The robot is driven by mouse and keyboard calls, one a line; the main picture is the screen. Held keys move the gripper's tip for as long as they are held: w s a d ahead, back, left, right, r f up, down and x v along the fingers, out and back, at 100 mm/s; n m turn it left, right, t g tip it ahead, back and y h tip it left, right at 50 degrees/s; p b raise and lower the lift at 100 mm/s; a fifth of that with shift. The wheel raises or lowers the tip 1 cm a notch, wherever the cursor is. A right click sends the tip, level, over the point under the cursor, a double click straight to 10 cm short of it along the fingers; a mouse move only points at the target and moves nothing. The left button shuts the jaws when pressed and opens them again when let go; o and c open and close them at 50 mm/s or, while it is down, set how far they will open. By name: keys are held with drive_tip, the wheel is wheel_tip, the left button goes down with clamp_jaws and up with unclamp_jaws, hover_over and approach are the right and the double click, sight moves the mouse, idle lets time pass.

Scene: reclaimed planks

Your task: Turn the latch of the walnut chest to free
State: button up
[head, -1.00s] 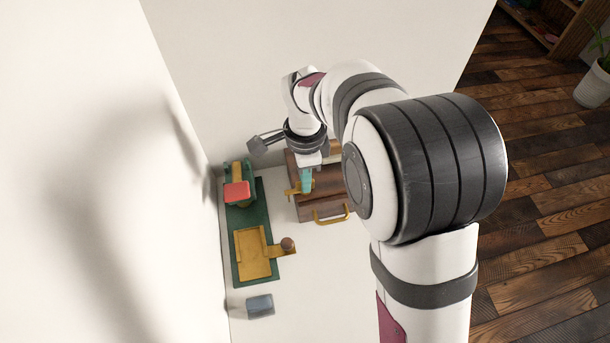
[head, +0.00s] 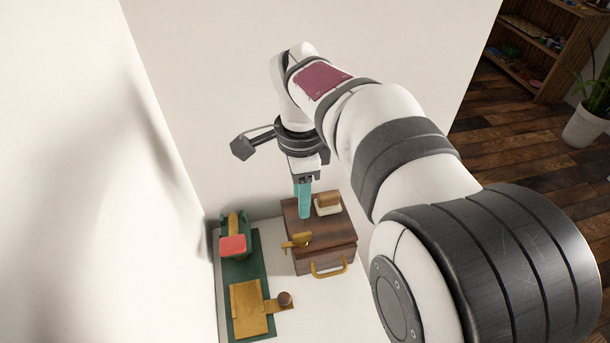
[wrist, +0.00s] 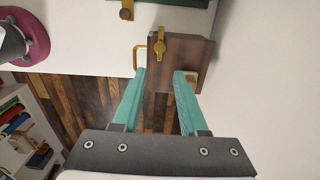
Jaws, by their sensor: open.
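The walnut chest (head: 325,257) is a dark wooden box with a brass drawer handle (head: 330,268) on its front. In the wrist view the latch (wrist: 159,46) runs up and down the picture on the chest (wrist: 188,50), beyond the fingertips. My gripper (head: 304,214), with teal fingers, is above the chest, apart from the latch. In the wrist view my gripper (wrist: 164,74) is open with nothing between the fingers.
A wooden-topped block with a pale base (head: 328,203) stands on the chest's back, close to one finger in the wrist view. Left of the chest is a green board (head: 262,272) with a yellow plate (head: 252,308) and a red-topped fixture (head: 233,246). A wall stands behind.

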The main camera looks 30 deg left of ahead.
wheel_tip(320, 180, up, 4)
drive_tip(key=shift+r, duration=0.1)
idle(0.4)
drive_tip(key=s+d+n+y, duration=0.1)
drive_tip(key=s+d, duration=0.2)
drive_tip(key=d, duration=0.7)
drive_tip(key=s+d+n, duration=0.1)
drive_tip(key=s+d, duration=0.2)
drive_tip(key=d, duration=0.8)
drive_tip(key=s+d+f+n, duration=0.1)
drive_tip(key=s+d+f, duration=0.5)
drive_tip(key=s, duration=0.4)
drive_tip(key=shift+d+n+y, duration=0.2)
drive_tip(key=shift+n+y, duration=0.1)
drive_tip(key=shift+y, duration=0.1)
